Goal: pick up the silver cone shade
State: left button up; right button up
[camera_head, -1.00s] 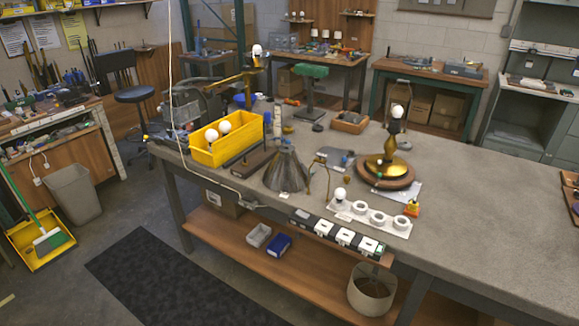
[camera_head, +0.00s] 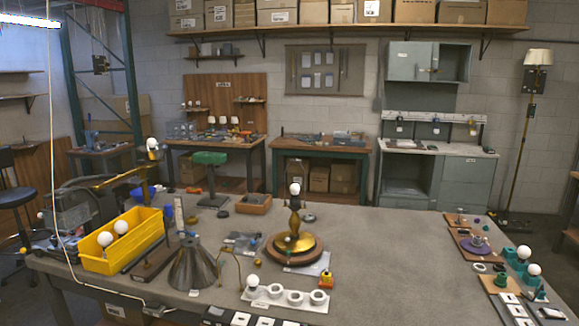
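The silver cone shade (camera_head: 193,267) stands wide end down on the grey workbench (camera_head: 395,262), near its left front. It is dark metallic grey. It stands just right of the yellow bin (camera_head: 124,243) and left of a thin bent brass piece (camera_head: 231,262). Neither of my grippers shows in the head view, so nothing is seen holding the shade.
A brass lamp on a round wooden base (camera_head: 294,250) stands right of the shade. A white socket strip (camera_head: 285,296) with a bulb lies in front of it. More parts sit at the bench's right end. The bench middle right is clear.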

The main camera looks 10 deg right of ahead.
aim_at(194, 267)
jog(key=i+j+z, duration=0.15)
jog(key=i+j, duration=0.6)
jog(key=i, duration=0.15)
